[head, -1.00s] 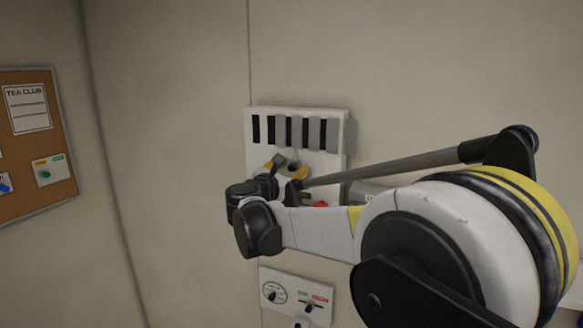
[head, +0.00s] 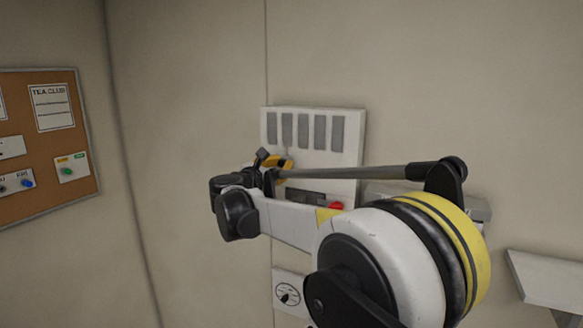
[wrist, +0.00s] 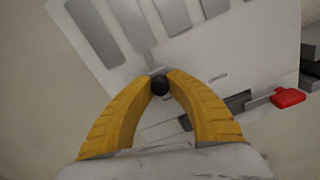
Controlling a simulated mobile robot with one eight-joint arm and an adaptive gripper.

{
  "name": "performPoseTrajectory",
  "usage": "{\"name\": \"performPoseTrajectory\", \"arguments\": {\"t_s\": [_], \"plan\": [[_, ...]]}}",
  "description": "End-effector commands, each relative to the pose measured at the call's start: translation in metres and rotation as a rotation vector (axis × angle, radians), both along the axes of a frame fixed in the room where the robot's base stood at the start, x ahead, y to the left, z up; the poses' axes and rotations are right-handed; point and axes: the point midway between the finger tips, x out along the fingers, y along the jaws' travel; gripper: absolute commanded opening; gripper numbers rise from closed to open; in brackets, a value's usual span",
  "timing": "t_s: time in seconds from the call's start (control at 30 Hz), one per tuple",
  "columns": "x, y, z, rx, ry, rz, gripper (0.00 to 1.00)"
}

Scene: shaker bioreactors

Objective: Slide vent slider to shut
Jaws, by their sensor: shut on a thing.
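The vent panel (head: 350,150) is a white plate on the wall with a row of tall slots. Grey slats (head: 302,130) fill the slots, and no black opening shows in them in the head view. The wrist view shows several of these slats (wrist: 140,22) at its top. My gripper (wrist: 160,80) has its yellow fingers closed around the small round black slider knob (wrist: 160,86) on the panel. In the head view my gripper (head: 272,160) is at the lower left of the panel, and my arm hides the panel's lower part.
A red tab (wrist: 289,97) sits beside a dark slot (wrist: 222,107) right of my gripper; the tab also shows in the head view (head: 336,206). A dial plate (head: 287,295) is below. A cork board (head: 50,150) hangs left, and a white ledge (head: 545,280) is right.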

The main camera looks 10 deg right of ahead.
Motion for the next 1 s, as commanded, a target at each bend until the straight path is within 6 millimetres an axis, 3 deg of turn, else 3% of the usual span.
{"name": "performPoseTrajectory", "arguments": {"t_s": [0.17, 0.2, 0.27, 0.3, 0.67, 1.0], "plan": [[0.0, 0.001, 0.002, -0.003, -0.002, 0.003, 0.0], [0.001, 0.001, 0.002, -0.003, -0.001, 0.003, 0.2], [0.001, 0.001, 0.002, -0.004, -0.001, 0.004, 0.38], [0.0, 0.001, 0.002, -0.004, -0.001, 0.004, 0.42], [-0.004, 0.004, 0.001, -0.002, -0.001, 0.003, 0.42], [-0.059, 0.046, 0.001, -0.002, -0.001, 0.007, 0.42]]}}
